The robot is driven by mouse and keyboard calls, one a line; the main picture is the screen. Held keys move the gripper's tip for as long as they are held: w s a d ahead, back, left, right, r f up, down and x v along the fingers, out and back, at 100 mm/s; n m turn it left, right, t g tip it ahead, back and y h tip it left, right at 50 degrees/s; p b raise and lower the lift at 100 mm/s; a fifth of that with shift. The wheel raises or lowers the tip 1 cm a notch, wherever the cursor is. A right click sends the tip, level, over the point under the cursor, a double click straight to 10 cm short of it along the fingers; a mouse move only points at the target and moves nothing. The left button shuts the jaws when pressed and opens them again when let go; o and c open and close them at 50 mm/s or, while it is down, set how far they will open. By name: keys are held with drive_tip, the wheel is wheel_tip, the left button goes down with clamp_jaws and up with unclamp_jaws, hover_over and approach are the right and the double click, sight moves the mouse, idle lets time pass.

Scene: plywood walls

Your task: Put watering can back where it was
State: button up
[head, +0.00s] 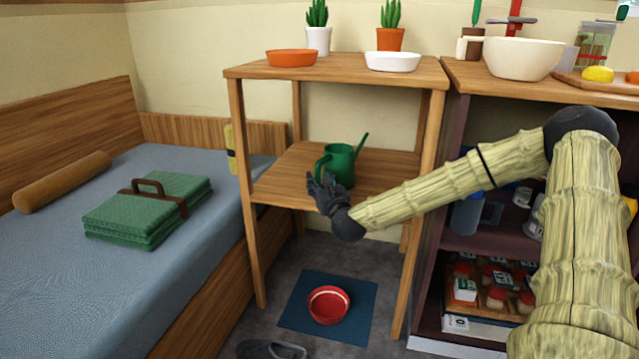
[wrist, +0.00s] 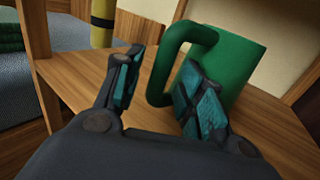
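The green watering can (head: 340,163) stands upright on the lower shelf (head: 387,170) of the wooden stand, its spout pointing up to the right. It also shows in the wrist view (wrist: 235,58), with its handle toward my gripper. My gripper (head: 326,186) is at the shelf's front edge, just in front of the can's handle. In the wrist view my gripper's fingers (wrist: 155,88) are spread apart, with the handle just beyond and partly behind the right finger. I cannot tell whether that finger touches the can. Nothing is clearly held.
The stand's top (head: 342,68) holds an orange dish (head: 292,58), a white dish (head: 392,62) and two potted cacti. Stand posts flank the shelf. A bed (head: 80,260) lies left, and a dark shelf unit right. A red bowl (head: 329,305) sits on a blue mat below.

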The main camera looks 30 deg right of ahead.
drive_tip(key=p+v, duration=0.4)
drive_tip(key=v, duration=0.8)
drive_tip(key=s+a+f+n+g+y, duration=0.3)
drive_tip(key=s+a+f+n+g, duration=0.15)
drive_tip(key=a+f+n, duration=0.65)
drive_tip(key=s+a+f+n+g+y, duration=0.4)
drive_tip(key=a+f+n, duration=0.45)
drive_tip(key=f, duration=0.45)
drive_tip(key=s+a+f+n+g, duration=0.2)
drive_tip(key=s+f+n, duration=0.3)
drive_tip(key=s, duration=0.5)
drive_tip(key=s+a+f+n+g+h, duration=0.1)
drive_tip(key=s+f+n+g, duration=0.3)
drive_tip(key=s, duration=0.6)
drive_tip(key=s+a+f+n+g+h, duration=0.1)
drive_tip(key=s+a+f+n+g, duration=0.1)
drive_tip(key=s+f+n, duration=0.6)
drive_tip(key=shift+s+a+n+g, duration=0.3)
drive_tip(key=shift+s+n+g, duration=0.15)
drive_tip(key=shift+s+n, duration=0.65)
